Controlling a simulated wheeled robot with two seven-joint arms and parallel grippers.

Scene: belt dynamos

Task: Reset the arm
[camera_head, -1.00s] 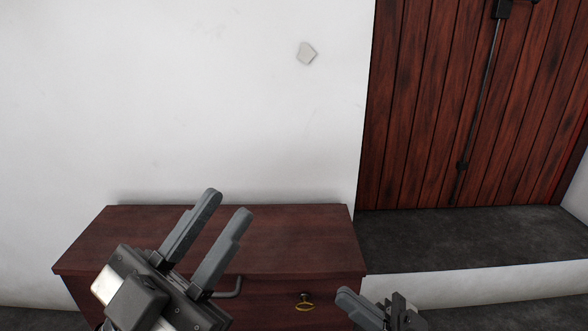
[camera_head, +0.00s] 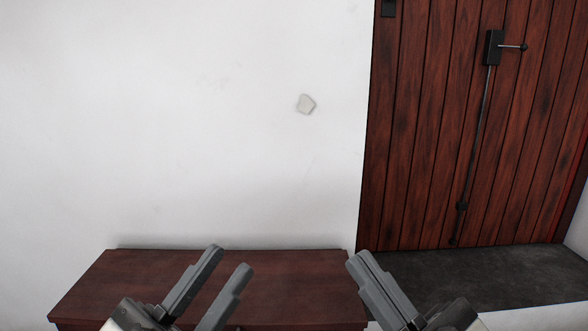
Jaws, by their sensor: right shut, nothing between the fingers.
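My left gripper (camera_head: 212,285) is in front of the dark red wooden cabinet, its two grey fingers spread apart with nothing between them. My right gripper (camera_head: 375,282) is at the cabinet's right end, its fingers together and empty. Both grippers point up and away from me, apart from each other. The lower parts of both are cut off by the bottom edge of the view.
The cabinet's top (camera_head: 135,275) is bare where it shows. Behind it is a white wall (camera_head: 180,120) with a small pale plate (camera_head: 306,104). At right, a red-brown plank door (camera_head: 430,130) with a black latch (camera_head: 493,48) stands behind a dark raised step (camera_head: 500,277).

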